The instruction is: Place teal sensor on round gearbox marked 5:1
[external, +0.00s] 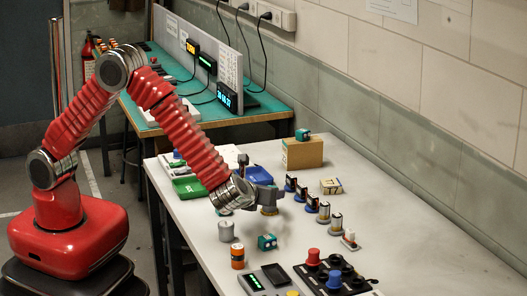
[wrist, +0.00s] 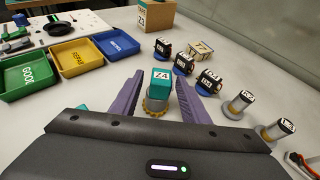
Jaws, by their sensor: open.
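A teal sensor block (wrist: 160,78) with a white label, which seems to read Z4, sits on top of a round grey gearbox (wrist: 157,92) with a gold toothed base. Both stand upright on the table between the fingers of my gripper (wrist: 158,74). The purple fingers are open, one on each side; whether either touches cannot be told. In the external view my gripper (external: 268,192) is low over the table, and the gold base (external: 269,210) shows under it. Two other round silver units (wrist: 240,104) with white labels stand to the right; their markings are too small to read surely.
Several black-and-blue servos (wrist: 188,55) stand ahead and right, near a tan block (wrist: 206,47). A cardboard box (external: 303,153) carries another teal block (external: 302,134). Green (wrist: 27,75), yellow (wrist: 82,58) and blue (wrist: 116,47) bins lie left. A teal cube (external: 267,241) stands nearer the front.

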